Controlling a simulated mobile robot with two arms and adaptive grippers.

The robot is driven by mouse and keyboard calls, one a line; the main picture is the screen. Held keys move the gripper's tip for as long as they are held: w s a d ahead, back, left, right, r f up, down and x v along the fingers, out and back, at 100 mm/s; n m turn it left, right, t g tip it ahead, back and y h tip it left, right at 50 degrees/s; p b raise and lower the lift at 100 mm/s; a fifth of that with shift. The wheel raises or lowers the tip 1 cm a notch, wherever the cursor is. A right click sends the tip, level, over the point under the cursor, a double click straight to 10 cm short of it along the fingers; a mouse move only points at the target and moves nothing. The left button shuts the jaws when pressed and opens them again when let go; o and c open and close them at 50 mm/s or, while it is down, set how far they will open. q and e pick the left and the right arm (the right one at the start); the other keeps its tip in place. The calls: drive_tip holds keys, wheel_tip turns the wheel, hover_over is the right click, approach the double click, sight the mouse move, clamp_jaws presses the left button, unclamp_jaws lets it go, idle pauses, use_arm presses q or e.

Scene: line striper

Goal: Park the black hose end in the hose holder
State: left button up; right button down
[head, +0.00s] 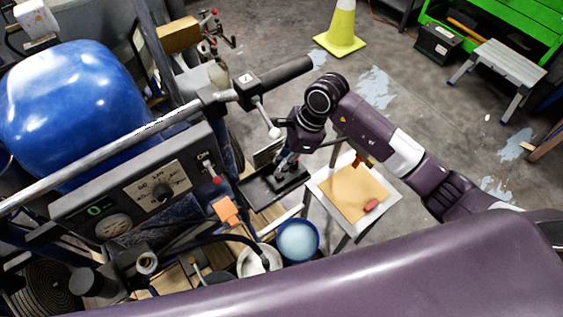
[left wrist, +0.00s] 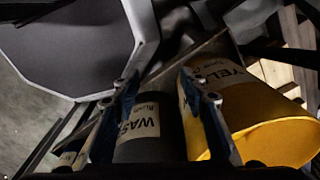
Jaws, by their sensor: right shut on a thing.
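A black hose (head: 215,239) arcs from the machine's lower left to the white bucket (head: 248,270), where its end dips to the bucket's mouth. I cannot pick out the hose holder with certainty. My left gripper (left wrist: 160,88) shows only in the left wrist view. Its fingers are apart and empty, over a dark container marked "WAS" (left wrist: 150,145) and a yellow one (left wrist: 270,125).
The striper has a blue tank (head: 65,95), a control panel (head: 135,195) and a long handlebar (head: 110,145). A blue-rimmed bucket (head: 298,241) stands beside the white one. A small table (head: 325,192) stands under my right arm. A yellow cone (head: 341,30) stands behind.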

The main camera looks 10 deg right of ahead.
drive_tip(key=shift+f+b, duration=1.7)
drive_tip(key=shift+b, duration=0.1)
idle(1.3)
drive_tip(key=c, duration=1.8)
unclamp_jaws()
drive_tip(key=shift+o, duration=0.4)
drive_tip(key=shift+o, duration=1.3)
drive_tip(key=shift+r, duration=0.15)
drive_tip(key=p+v, duration=0.3)
drive_tip(key=v, duration=0.3)
drive_tip(key=shift+d+r+p, duration=0.15)
drive_tip(key=shift+r+p, duration=0.15)
drive_tip(key=shift+r, duration=0.1)
drive_tip(key=shift+s, duration=0.1)
